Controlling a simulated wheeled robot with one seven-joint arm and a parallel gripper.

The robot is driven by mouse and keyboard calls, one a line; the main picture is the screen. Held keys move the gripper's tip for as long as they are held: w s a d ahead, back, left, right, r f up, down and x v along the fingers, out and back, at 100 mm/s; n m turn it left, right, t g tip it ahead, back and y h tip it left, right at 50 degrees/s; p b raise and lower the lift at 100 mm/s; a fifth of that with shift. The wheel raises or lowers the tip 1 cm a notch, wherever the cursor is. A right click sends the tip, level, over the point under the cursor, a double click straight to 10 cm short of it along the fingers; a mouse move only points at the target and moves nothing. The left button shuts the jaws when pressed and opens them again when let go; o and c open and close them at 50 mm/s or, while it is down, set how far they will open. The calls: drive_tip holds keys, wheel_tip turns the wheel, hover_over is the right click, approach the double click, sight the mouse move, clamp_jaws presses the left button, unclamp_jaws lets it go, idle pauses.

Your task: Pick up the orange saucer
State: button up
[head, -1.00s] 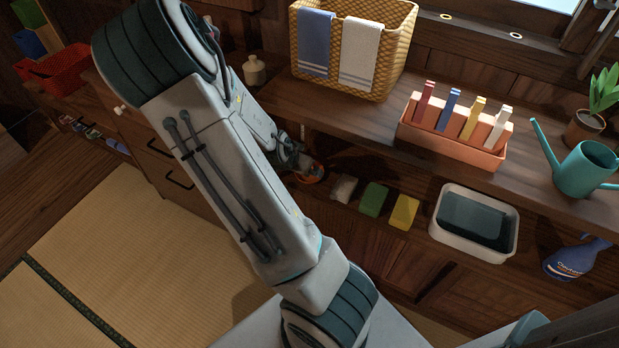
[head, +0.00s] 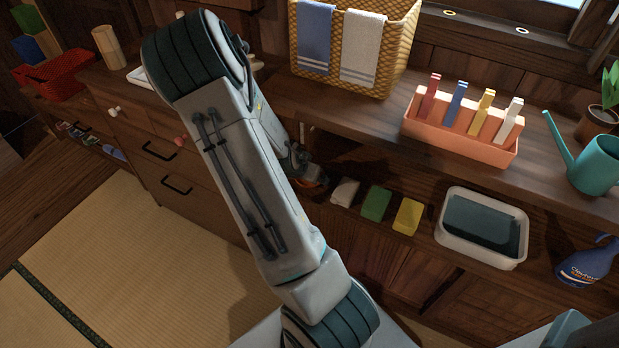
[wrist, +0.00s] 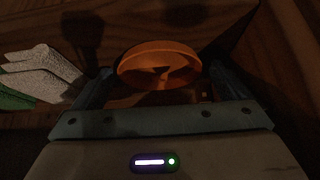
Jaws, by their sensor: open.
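The orange saucer (wrist: 158,48) lies on the dark wooden lower shelf, ahead of my gripper (wrist: 160,74) in the wrist view. It appears between the two open fingers, its near side reaching toward the palm. I cannot tell whether either finger touches it. In the head view only an orange sliver of the saucer (head: 310,184) shows beneath my gripper (head: 312,176); the rest is hidden by my arm.
A white basin (head: 482,228) stands farther right. The counter (head: 330,115) overhangs the shelf.

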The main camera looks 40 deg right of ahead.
drive_tip(key=c, duration=1)
drive_tip(key=shift+r, duration=0.1)
